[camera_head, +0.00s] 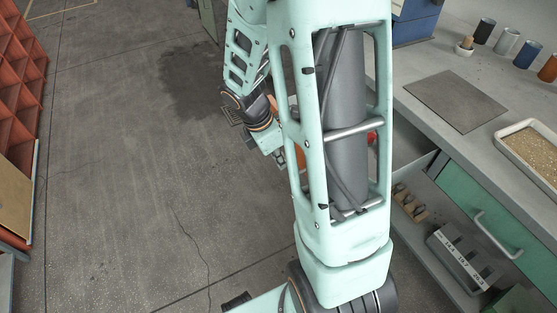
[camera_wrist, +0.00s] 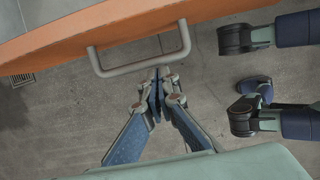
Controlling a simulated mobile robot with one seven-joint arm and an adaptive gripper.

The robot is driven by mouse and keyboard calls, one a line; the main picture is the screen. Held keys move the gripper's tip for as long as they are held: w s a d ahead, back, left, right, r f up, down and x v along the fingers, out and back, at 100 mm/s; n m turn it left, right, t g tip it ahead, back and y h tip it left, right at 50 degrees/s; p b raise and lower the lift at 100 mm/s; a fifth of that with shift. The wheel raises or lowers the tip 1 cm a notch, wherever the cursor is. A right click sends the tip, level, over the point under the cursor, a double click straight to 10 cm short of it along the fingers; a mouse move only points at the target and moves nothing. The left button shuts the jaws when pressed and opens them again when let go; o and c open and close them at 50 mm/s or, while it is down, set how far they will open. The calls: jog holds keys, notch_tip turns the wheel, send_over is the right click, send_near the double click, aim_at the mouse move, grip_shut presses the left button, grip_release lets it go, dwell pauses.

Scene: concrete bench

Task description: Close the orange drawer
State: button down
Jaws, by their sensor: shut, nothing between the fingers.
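The orange drawer (camera_head: 300,156) is mostly hidden behind my arm in the head view. A small orange patch shows left of the arm, out from the bench front, so the drawer stands open. In the wrist view its orange front (camera_wrist: 130,38) crosses the upper left, with a grey bar handle (camera_wrist: 128,69). My gripper (camera_wrist: 158,78) is shut and empty, with its fingertips close to the right end of the handle. I cannot tell whether they touch it.
The bench top (camera_head: 430,60) holds a dark mat (camera_head: 455,101), a tray (camera_head: 530,150) and several cups. A green drawer (camera_head: 490,215) with a handle is at right. Below are a slotted grey block (camera_head: 465,258) and small items. Orange shelving (camera_head: 20,90) stands far left; the floor between is clear.

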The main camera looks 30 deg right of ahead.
jog(key=d+p, duration=0.5)
jog(key=d, duration=0.5)
jog(key=d+p, duration=0.4)
jog(key=d, duration=0.7)
jog(key=w+d+p, duration=0.1)
jog(key=d+p, duration=0.4)
jog(key=d, duration=0.5)
jog(key=shift+d+r+p, duration=0.1)
jog(key=shift+d+p, duration=0.2)
jog(key=shift+w+d, duration=0.1)
jog(key=shift+d, duration=0.6)
jog(key=shift+a, duration=0.1)
